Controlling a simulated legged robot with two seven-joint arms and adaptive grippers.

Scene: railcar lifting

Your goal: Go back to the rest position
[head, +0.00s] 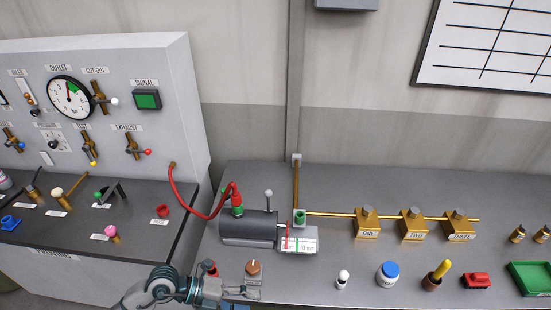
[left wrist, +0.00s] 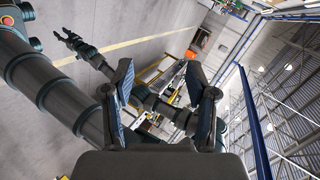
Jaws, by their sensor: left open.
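In the left wrist view my left gripper (left wrist: 165,98) is open, its two fingers wide apart and nothing between them. Another arm of mine crosses behind it, ending in a small far gripper (left wrist: 70,40), likely my right one; its jaw gap is too small to judge.
The grey bench (head: 340,190) carries a dark cylinder (head: 248,228) with a red hose (head: 188,205), brass blocks on a rod (head: 367,224), a blue-lidded jar (head: 388,274) and a green tray (head: 530,278). A control panel (head: 120,70) stands at left. The left wrist view shows open floor (left wrist: 150,25).

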